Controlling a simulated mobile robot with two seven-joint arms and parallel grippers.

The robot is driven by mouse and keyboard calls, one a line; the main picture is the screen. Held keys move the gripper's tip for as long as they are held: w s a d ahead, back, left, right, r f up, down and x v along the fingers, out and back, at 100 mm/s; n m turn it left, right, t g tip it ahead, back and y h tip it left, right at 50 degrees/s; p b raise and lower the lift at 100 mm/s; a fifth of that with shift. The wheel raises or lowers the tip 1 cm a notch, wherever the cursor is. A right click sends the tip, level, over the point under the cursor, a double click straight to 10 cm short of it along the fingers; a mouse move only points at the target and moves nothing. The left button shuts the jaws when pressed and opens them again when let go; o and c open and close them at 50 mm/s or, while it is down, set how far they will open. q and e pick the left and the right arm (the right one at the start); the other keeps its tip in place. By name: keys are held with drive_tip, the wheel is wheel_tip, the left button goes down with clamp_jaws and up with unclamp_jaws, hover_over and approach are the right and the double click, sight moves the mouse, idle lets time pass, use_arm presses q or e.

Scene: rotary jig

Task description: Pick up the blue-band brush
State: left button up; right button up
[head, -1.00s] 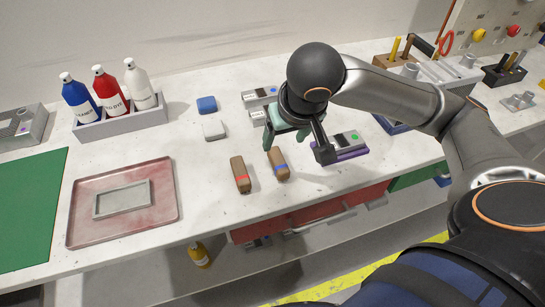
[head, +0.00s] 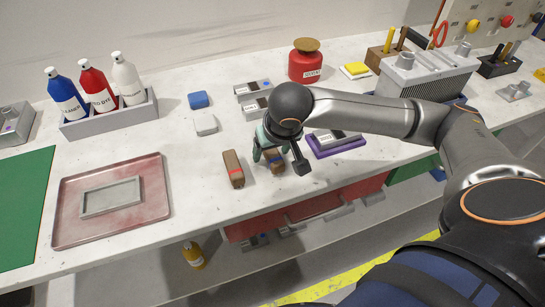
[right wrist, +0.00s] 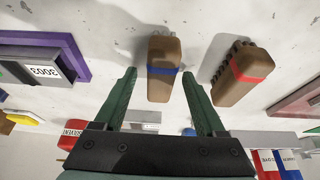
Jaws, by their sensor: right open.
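The blue-band brush (head: 275,162) is a brown block with a blue band, lying on the white bench and partly hidden under my right gripper in the head view. In the right wrist view the blue-band brush (right wrist: 165,69) lies between and a little beyond the tips of my right gripper (right wrist: 159,80). The right gripper (head: 277,162) is open and empty, low over this brush. The red-band brush (head: 233,169) lies just left of it, and outside the fingers in the wrist view (right wrist: 238,73). My left gripper is not in view.
A purple tray (head: 337,148) with a grey device stands right of the gripper. Grey boxes (head: 254,90), a blue block (head: 199,100) and a white block (head: 206,124) lie behind. A red tray (head: 157,205) is at left. The bench front edge is close.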

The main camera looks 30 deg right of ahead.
clamp_jaws()
idle(0.5)
